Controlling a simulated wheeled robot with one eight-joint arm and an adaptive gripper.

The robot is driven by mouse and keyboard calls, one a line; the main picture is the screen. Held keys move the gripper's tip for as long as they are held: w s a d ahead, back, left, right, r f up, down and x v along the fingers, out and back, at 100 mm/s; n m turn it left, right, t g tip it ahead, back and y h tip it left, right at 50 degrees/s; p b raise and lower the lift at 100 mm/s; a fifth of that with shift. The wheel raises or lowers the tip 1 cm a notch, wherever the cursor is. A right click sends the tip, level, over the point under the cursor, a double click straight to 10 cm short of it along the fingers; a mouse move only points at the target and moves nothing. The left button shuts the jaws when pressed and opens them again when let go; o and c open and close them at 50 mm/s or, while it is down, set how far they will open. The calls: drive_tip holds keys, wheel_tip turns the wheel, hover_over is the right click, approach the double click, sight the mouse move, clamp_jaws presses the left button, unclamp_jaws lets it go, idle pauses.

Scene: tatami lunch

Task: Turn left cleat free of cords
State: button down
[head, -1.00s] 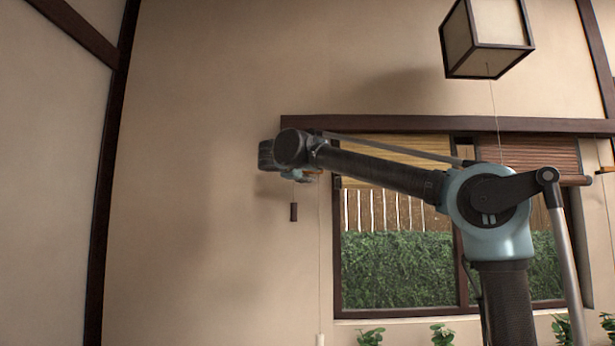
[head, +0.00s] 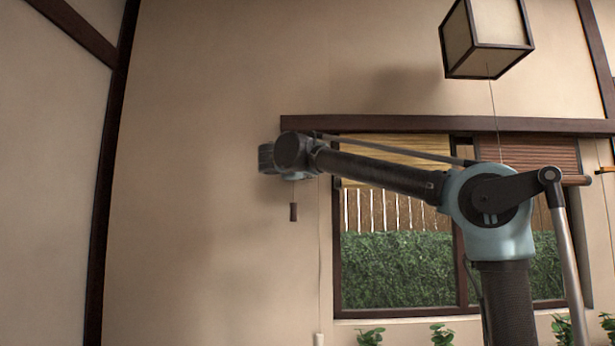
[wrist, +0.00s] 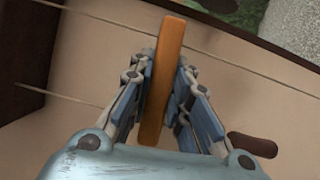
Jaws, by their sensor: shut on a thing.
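The left cleat (wrist: 163,85) is a long orange-brown bar in the wrist view. My gripper (wrist: 163,95) is shut on it, with a finger pressed on each side and both ends of the bar sticking out. In the head view my gripper (head: 297,176) is at the wall, left of the window, and hides the cleat. In the wrist view a thin pale cord (wrist: 250,73) runs past the cleat, and another (wrist: 60,97) runs toward the left finger. I cannot tell whether either is wrapped on it. A dark brown pull (head: 293,212) hangs below my gripper.
A pale pull (head: 319,339) hangs low on a long cord beside the window. A second orange cleat (head: 606,170) is at the right edge. A box lantern (head: 487,38) hangs above right.

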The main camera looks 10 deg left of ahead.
drive_tip(key=n+t, duration=0.1)
drive_tip(key=n, duration=0.3)
drive_tip(key=shift+f, duration=0.15)
drive_tip(key=n+t+y, duration=0.1)
drive_tip(key=n, duration=0.1)
drive_tip(key=n+t+y, duration=0.1)
drive_tip(key=n, duration=0.2)
drive_tip(key=shift+n, duration=0.3)
drive_tip(key=n+y, duration=0.1)
drive_tip(key=n, duration=0.2)
drive_tip(key=n+y, duration=0.2)
drive_tip(key=n, duration=0.1)
drive_tip(key=shift+d+t, duration=0.1)
drive_tip(key=shift+t, duration=0.3)
drive_tip(key=shift+n+y, duration=0.7)
drive_tip(key=shift+n, duration=0.7)
drive_tip(key=shift+n+y, duration=0.7)
drive_tip(key=shift+n, duration=1)
drive_tip(key=c, duration=1.5)
unclamp_jaws()
